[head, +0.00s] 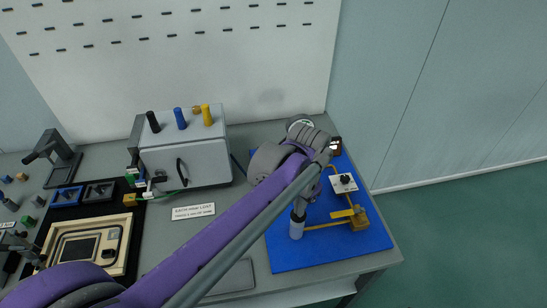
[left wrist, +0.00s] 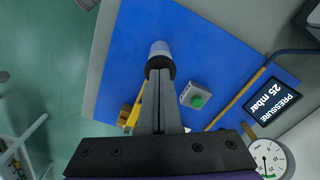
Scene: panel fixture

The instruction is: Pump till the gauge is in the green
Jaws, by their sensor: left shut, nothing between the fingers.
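The pump (head: 296,231), a pale upright cylinder, stands on the blue board (head: 287,258); in the left wrist view its white body (left wrist: 160,47) has a dark top. My left gripper (head: 300,207) is shut and empty, its fingertips (left wrist: 158,75) at the pump's top; I cannot tell whether they touch. The round white gauge (left wrist: 267,158) shows at the lower right of the left wrist view, with a dark needle and a small green mark near the rim; the exact reading is too small to tell. A dark display (left wrist: 271,101) reads "PRESSURE 25 mbar".
A yellow valve part (head: 358,219) is on the board's right side. A grey cabinet (head: 186,163) with coloured knobs stands left. My left arm crosses the bench.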

